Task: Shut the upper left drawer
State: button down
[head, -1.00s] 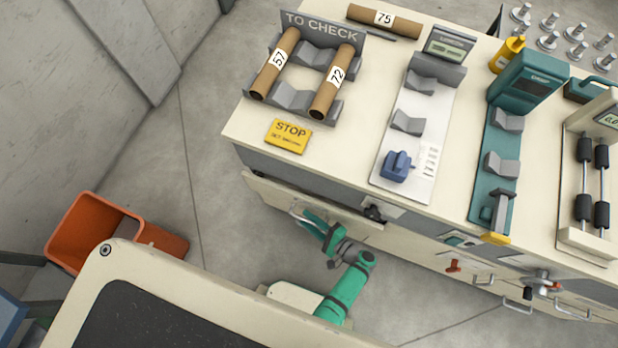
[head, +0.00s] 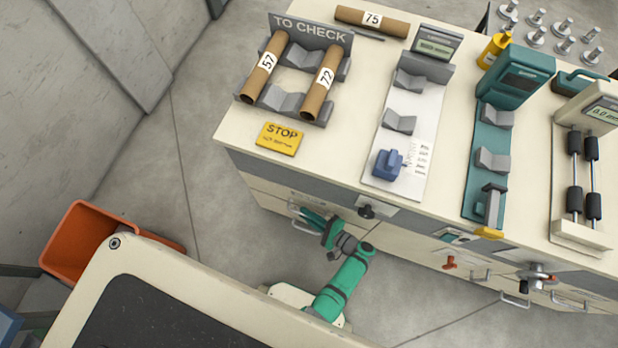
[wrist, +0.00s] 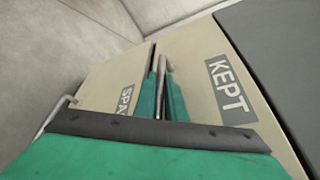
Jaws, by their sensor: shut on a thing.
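The upper left drawer (head: 283,193) has a cream front just under the grey band of the cabinet. In the head view its front lies about in line with the cabinet face; a small remaining gap cannot be ruled out. In the wrist view this drawer (wrist: 198,65) bears a "KEPT" label, and its metal bar handle (wrist: 163,66) stands between my fingers. My gripper (head: 316,220) is shut on that handle. In the wrist view my green fingers (wrist: 163,98) lie on both sides of the bar. The arm partly hides the drawer front in the head view.
A lower drawer (wrist: 108,88) with a partly hidden "SPA" label adjoins it. A dark knob (head: 367,211) sits right of my gripper. The worktop (head: 340,140) above carries tubes, a STOP sign (head: 280,138) and gauges. An orange bin (head: 85,240) stands at the left; open floor lies between.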

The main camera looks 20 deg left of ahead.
jog(key=shift+w, duration=0.3)
jog(key=c, duration=1.8)
grip_release()
jog(key=shift+r, duration=0.1)
jog(key=v, duration=1.1)
jog(key=shift+s+a, duration=0.1)
jog(key=shift+s, duration=0.1)
